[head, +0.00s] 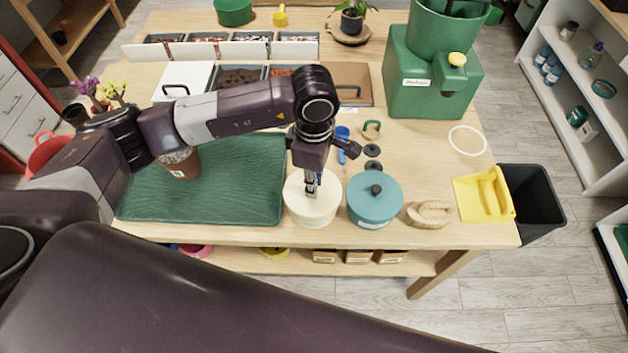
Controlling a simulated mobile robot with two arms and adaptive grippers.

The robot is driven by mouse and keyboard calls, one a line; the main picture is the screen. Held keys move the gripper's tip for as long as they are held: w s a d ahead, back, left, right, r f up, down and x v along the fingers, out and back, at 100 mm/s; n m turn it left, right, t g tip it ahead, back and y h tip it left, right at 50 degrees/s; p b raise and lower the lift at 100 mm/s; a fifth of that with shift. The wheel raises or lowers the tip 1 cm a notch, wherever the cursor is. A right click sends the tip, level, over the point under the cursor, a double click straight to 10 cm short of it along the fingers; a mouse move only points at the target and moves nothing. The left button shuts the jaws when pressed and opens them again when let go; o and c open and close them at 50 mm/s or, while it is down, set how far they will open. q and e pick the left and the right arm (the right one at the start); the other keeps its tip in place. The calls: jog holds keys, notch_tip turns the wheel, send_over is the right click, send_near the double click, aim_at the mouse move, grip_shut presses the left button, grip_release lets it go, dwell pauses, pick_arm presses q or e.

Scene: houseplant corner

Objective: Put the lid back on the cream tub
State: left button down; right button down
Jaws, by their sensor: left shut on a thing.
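The cream tub (308,221) stands near the front edge of the wooden table, just right of the green mat. A cream lid (329,196) covers its top; from this angle I cannot tell whether it is fully seated or slightly above the rim. My left gripper (312,191) points straight down over the lid's middle, its fingers shut on the lid's knob, which the fingers mostly hide. My right gripper is not in view.
A teal lidded tub (363,213) stands close on the right, then a brush (430,214) and yellow dustpan (484,194). The green mat (240,190) with a pot (180,163) lies left. Small dark discs (373,150) and a blue tool (342,144) lie behind.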

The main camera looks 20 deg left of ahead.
pick_arm(q)
jog(key=shift+b, duration=0.75)
dwell(1.2)
jog(key=shift+f+b, duration=0.25)
jog(key=shift+b, duration=0.7)
dwell(0.7)
dwell(0.3)
jog(key=c, duration=1.7)
grip_release()
jog(key=shift+c, duration=0.2)
jog(key=shift+o, duration=0.4)
jog(key=o, duration=0.4)
jog(key=shift+r, duration=0.15)
jog(key=shift+r+p, duration=1.4)
jog(key=shift+r, duration=2.05)
